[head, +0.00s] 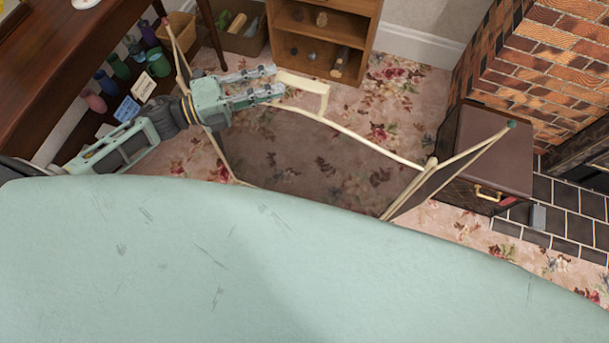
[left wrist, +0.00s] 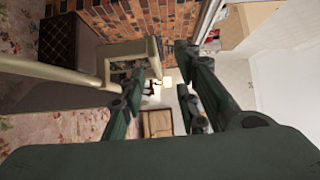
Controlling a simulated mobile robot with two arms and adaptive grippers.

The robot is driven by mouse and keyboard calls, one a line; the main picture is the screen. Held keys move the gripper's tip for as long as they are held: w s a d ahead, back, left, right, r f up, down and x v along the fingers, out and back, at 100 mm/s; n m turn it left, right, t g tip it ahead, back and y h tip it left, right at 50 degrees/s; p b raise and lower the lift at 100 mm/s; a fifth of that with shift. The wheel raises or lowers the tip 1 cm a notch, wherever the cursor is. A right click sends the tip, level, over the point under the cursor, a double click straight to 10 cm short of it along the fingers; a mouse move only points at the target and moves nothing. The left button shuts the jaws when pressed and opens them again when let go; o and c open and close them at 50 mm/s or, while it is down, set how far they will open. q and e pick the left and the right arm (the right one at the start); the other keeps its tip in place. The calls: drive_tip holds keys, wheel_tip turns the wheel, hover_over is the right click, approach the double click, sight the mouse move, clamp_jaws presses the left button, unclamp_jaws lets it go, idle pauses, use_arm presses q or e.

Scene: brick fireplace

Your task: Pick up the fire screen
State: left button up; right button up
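The fire screen (head: 320,155) stands on the floral carpet in the head view. It has dark see-through mesh panels, a cream frame, angled side wings and a raised handle on its top bar. My right gripper is not in view.
A wooden shelf (head: 325,28) stands behind the screen. A dark box with a brass handle (head: 490,150) is close by its right wing, near the brick fireplace (head: 545,55).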

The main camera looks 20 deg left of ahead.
sight(302, 79)
use_arm(q)
drive_tip(key=x, duration=0.7)
drive_tip(key=shift+w+d+f, duration=0.2)
drive_tip(key=shift+d+f, duration=0.1)
clamp_jaws()
idle(0.4)
drive_tip(key=shift+r, duration=0.25)
